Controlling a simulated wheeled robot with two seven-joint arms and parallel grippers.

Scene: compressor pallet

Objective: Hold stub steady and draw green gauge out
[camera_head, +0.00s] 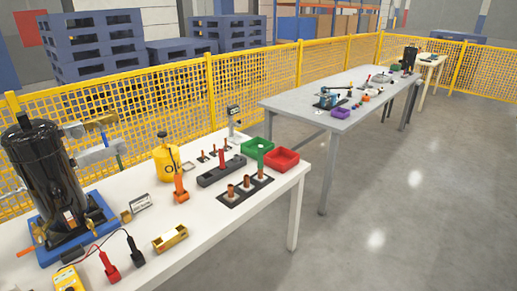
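A dark plate (234,202) near the right end of the white table carries several upright copper stubs, one of them the copper stub (246,181) in the middle. The green gauge (261,157) stands upright at the far right stub (264,173) of this row. It appears seated in that stub's top, but its lower end is hidden. Neither of my grippers can be made out in the head view, and nothing is seen touching the stubs or the gauge.
A green bin (246,146) and a red bin (282,166) sit close behind the stubs. A black compressor (47,172) stands at the left. The front right of the white table (231,231) is clear.

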